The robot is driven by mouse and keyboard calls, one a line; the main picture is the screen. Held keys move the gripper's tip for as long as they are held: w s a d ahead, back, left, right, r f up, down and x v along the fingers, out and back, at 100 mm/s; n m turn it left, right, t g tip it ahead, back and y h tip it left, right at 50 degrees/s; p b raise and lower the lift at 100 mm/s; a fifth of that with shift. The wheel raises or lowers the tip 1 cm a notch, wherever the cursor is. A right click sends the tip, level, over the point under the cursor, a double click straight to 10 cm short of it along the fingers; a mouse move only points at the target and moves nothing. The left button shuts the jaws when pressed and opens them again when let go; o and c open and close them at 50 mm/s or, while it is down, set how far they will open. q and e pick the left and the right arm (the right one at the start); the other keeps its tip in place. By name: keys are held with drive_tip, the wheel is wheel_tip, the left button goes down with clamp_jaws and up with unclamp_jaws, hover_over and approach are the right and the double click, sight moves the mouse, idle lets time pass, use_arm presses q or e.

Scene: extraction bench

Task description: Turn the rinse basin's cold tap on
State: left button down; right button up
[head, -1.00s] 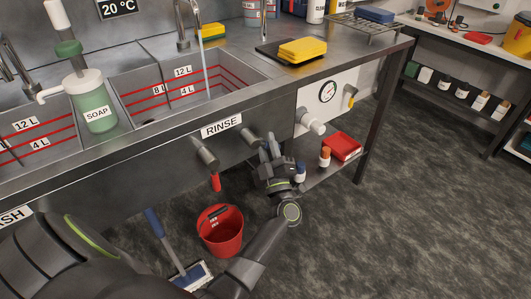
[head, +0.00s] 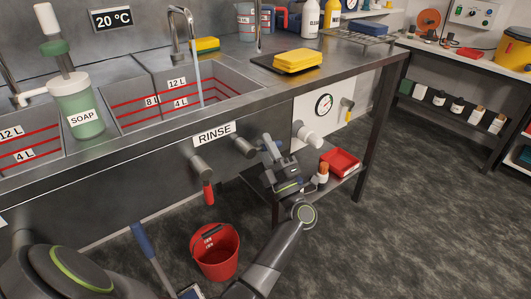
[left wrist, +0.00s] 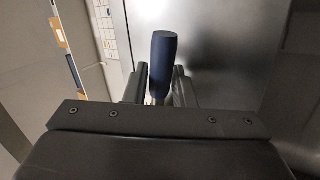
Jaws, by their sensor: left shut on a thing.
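The rinse basin (head: 232,90) has two tap bodies on its front panel, below the RINSE sign (head: 214,134). The left one has a red lever (head: 208,193) hanging down. My left gripper (head: 271,150) is just right of the right-hand tap, the cold one (head: 243,147). In the left wrist view, the blue tap lever (left wrist: 163,58) stands between the fingers of my left gripper (left wrist: 158,92), which is shut on it. In the head view the lever is hidden by the gripper. Water (head: 199,85) runs from the spout into the basin. My right gripper is not in view.
A red bucket (head: 215,262) and a blue-handled tool (head: 147,248) are on the floor below. Open floor is at the right.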

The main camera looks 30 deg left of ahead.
use_arm(q)
drive_tip(key=shift+r+n+g, duration=0.1)
drive_tip(key=shift+n+g, duration=0.2)
drive_tip(key=shift+g, duration=0.1)
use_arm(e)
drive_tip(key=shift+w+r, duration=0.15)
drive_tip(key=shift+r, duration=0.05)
use_arm(q)
drive_tip(key=c, duration=1.3)
unclamp_jaws()
drive_tip(key=shift+o, duration=0.2)
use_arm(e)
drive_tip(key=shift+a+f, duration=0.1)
